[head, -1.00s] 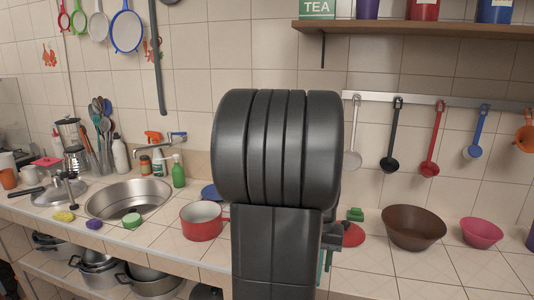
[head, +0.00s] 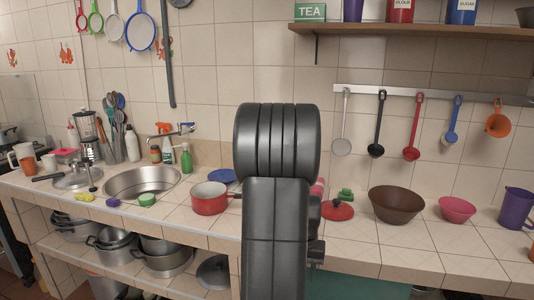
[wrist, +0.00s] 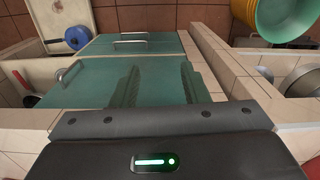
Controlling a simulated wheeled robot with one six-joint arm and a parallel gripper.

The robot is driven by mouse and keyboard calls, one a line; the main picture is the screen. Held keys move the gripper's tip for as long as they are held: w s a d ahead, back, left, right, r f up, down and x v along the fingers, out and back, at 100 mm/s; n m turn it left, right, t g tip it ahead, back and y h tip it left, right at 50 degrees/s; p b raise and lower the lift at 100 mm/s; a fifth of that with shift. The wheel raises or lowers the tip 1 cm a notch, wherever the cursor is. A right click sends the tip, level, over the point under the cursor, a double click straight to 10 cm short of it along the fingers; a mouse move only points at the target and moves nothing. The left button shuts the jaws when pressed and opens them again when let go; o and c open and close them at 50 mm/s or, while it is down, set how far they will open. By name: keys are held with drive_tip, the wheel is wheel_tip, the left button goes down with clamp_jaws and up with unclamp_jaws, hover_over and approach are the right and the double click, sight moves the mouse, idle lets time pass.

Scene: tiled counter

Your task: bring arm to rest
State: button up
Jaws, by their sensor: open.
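My gripper (wrist: 159,76) shows in the wrist view, its two dark fingers apart with nothing between them. Behind them are the green drawer fronts (wrist: 125,70) of the cabinet below the counter. In the head view my black arm stands folded in front of the tiled counter (head: 400,255) and hides most of my gripper. No held object shows in either view.
A red pot (head: 208,200) and a sink (head: 142,181) lie left of my arm. Ladles hang from a wall rail (head: 430,95).

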wheel_tip(320, 180, down, 10)
drive_tip(key=w+a, duration=0.2)
drive_tip(key=a, duration=0.1)
drive_tip(key=shift+r+n+b, duration=0.25)
drive_tip(key=shift+n+b, duration=0.1)
drive_tip(key=shift+n, duration=0.05)
drive_tip(key=shift+s, duration=0.15)
